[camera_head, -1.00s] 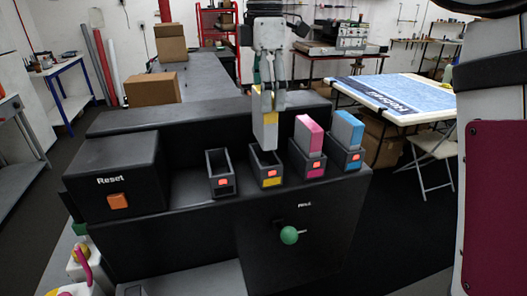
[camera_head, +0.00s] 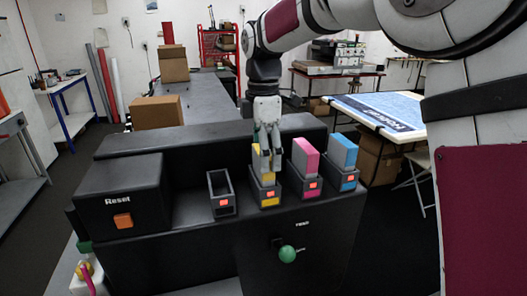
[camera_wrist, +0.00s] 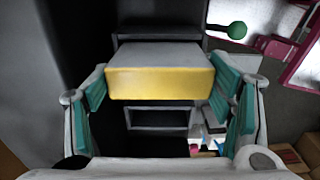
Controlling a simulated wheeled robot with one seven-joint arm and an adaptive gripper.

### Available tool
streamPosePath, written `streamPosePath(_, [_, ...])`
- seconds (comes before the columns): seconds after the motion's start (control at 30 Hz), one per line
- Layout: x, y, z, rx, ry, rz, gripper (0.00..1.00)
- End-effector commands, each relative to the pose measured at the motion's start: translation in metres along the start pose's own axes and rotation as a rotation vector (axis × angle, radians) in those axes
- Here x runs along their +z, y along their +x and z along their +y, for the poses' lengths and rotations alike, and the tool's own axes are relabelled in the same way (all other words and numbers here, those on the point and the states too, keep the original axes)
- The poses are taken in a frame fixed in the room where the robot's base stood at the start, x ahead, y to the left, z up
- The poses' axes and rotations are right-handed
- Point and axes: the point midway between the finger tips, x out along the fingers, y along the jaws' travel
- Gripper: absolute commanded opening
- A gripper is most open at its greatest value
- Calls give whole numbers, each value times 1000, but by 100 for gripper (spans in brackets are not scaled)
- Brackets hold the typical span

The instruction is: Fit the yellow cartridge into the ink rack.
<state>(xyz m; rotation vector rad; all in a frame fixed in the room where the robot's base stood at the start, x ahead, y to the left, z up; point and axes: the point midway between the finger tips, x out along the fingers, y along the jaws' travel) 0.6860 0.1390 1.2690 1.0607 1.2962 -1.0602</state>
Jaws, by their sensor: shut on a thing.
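The yellow cartridge (camera_head: 264,165) is in my gripper (camera_head: 267,152). Its lower end is at or inside the mouth of the yellow-marked slot (camera_head: 269,198) of the ink rack; how deep it sits cannot be told. In the wrist view my gripper (camera_wrist: 160,90) has its teal pads on either side of the cartridge, whose yellow face (camera_wrist: 160,83) shows. The slot's small light is red. A magenta cartridge (camera_head: 304,157) and a blue cartridge (camera_head: 343,152) stand in the two slots to the right. The leftmost slot (camera_head: 222,194) is empty.
A black block with an orange Reset button (camera_head: 122,221) stands left of the slots. A green knob (camera_head: 287,254) sticks out from the front below them. The magenta and blue cartridges stand close to the right of my gripper.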

Motion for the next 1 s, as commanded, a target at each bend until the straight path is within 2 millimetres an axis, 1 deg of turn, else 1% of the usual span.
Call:
streamPosePath(0.03, [0,2,0,0,0,0,20])
streamPosePath(0.07, [0,1,0,-1,0,0,81])
streamPosePath(0.1, [0,1,0,-1,0,0,83])
streamPosePath(0.4, [0,1,0,0,0,0,83])
streamPosePath(0.47, [0,-2,0,0,0,0,83])
streamPosePath(0.57, [0,-10,2,3,0,0,83])
streamPosePath(0.67, [0,-25,3,5,0,0,83])
streamPosePath(0.9, [1,-76,3,5,0,1,83])
streamPosePath(1.0, [0,-94,2,4,0,1,83])
